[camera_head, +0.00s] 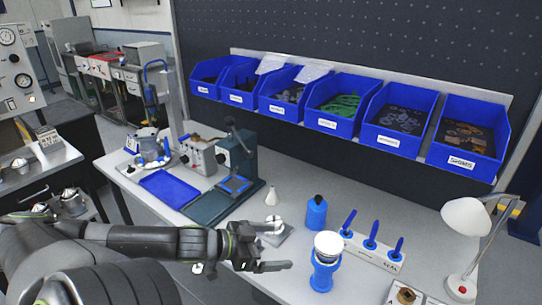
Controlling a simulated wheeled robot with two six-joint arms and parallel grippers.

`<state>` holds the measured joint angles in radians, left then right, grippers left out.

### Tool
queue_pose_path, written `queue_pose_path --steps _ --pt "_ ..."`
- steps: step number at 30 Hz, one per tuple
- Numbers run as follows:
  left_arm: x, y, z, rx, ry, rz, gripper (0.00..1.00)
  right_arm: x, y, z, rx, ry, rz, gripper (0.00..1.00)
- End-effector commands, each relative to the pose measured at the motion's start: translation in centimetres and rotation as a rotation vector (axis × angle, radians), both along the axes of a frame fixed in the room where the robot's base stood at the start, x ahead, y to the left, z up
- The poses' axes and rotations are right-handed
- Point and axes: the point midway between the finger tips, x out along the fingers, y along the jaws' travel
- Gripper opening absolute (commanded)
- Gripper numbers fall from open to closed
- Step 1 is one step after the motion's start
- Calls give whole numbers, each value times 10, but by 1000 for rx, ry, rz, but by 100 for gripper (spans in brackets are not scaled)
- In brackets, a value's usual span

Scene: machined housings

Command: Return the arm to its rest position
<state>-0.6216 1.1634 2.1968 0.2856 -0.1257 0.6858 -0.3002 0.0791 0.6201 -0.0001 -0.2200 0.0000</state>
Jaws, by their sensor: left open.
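My left arm (150,240) reaches in from the lower left, low over the front of the workbench (330,215). My left gripper (280,248) is open, its fingers pointing right. I see nothing between the fingers. A small metal part on a grey plate (283,236) lies just behind the gripper, partly hidden by it; I cannot tell whether they touch. A blue stand with a white round top (327,258) is to the right of the fingertips, apart from them. My right gripper does not show.
A blue bottle (316,213), a rack of blue-handled tools (371,244) and a white lamp (466,217) stand to the right. A dark press (238,170) and an empty blue tray (166,187) are behind the arm. Several blue bins (337,123) hang along the back.

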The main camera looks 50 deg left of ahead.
Motion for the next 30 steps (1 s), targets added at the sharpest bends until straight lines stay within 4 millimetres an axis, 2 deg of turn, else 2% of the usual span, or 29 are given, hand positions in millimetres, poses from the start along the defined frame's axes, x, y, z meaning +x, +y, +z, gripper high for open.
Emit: queue_pose_path --steps 19,23,30 --pt "-2 0 -3 4 4 14 97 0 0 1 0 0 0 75" --pt "-7 1 -17 39 29 81 97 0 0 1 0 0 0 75" --pt "-34 -4 -61 163 175 279 97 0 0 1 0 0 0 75"
